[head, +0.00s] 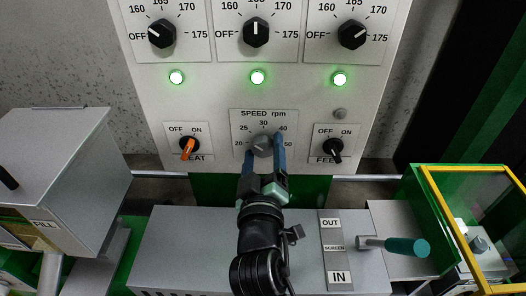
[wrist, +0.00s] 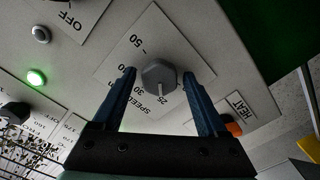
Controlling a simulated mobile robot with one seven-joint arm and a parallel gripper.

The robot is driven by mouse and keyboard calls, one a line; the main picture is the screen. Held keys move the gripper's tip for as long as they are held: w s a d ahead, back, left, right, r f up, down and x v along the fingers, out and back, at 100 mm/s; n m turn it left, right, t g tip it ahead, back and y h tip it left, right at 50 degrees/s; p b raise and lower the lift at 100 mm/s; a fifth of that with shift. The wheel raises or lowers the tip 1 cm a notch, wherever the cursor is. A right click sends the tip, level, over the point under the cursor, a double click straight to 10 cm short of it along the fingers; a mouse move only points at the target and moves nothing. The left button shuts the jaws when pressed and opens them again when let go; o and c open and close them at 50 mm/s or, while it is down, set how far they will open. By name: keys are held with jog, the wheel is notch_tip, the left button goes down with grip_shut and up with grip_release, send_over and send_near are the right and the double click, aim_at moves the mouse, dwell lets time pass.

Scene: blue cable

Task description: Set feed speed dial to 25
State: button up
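The grey speed dial (head: 262,146) is on a white plate marked "SPEED rpm" with numbers from 20 to 50. It also shows in the wrist view (wrist: 158,75), where its white pointer line points down at about the 25 mark. My gripper (head: 264,148) is at the dial with its two blue fingers spread on either side. In the wrist view my gripper (wrist: 160,70) is open around the dial, with gaps seen between the fingers and the knob. The fingers and knob hide part of the scale in the head view.
The orange HEAT switch (head: 187,148) is left of the dial and the black FEED switch (head: 333,150) is right. Three black knobs with lit green lamps (head: 257,77) are above.

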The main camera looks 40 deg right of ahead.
jog(key=shift+o, duration=0.2)
jog(key=b+v, duration=0.3)
jog(key=v, duration=1)
jog(key=shift+b, duration=0.35)
jog(key=w+a+r+m+t+y+p, duration=0.1)
jog(key=w+a+r+t+y, duration=0.2)
jog(key=r, duration=0.6)
jog(key=w+a+r+t+y, duration=0.1)
jog(key=a+r+t, duration=0.3)
jog(key=r, duration=0.5)
jog(key=w+a+r+m+t+y+p, duration=0.15)
jog(key=a+r, duration=0.35)
jog(key=r, duration=0.5)
jog(key=s+a+r+n+t+y, duration=0.1)
jog(key=a+r+t+y, duration=0.1)
jog(key=r, duration=0.3)
jog(key=s+a+r+n+t+y, duration=0.1)
jog(key=s+a+r+t+y, duration=0.1)
jog(key=r, duration=0.3)
jog(key=shift+s+a+r+y, duration=0.25)
jog(key=shift+a+r+y, duration=0.1)
jog(key=shift+a+y, duration=0.4)
